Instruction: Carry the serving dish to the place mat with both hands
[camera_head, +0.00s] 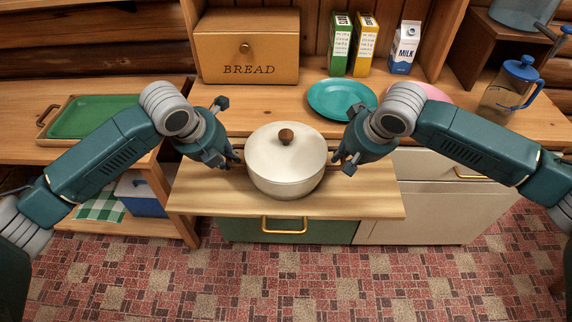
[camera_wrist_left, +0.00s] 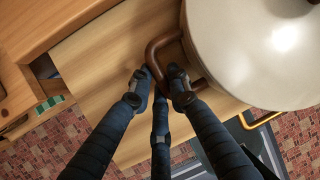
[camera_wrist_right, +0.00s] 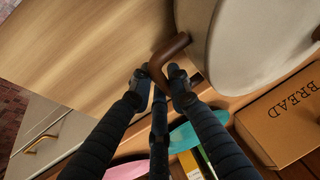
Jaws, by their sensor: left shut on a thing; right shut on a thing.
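The serving dish is a cream lidded pot (camera_head: 285,172) with a brown knob, in the middle of the head view. It is level over a pull-out wooden board; I cannot tell whether it rests on it. My left gripper (camera_head: 236,158) is shut on the dish's left brown handle (camera_wrist_left: 157,46). My right gripper (camera_head: 338,161) is shut on the right brown handle (camera_wrist_right: 161,58). The dish wall (camera_wrist_left: 235,50) fills the upper right of the left wrist view. No place mat is clearly identifiable; a green-and-white checked cloth (camera_head: 100,207) lies at lower left.
Behind the dish are a bread box (camera_head: 247,50), a teal plate (camera_head: 340,97), a pink plate (camera_head: 432,93), two cartons, milk (camera_head: 404,48) and a blue-lidded jug (camera_head: 512,88). A green tray (camera_head: 95,117) is on the left counter. The board (camera_head: 230,205) is otherwise bare.

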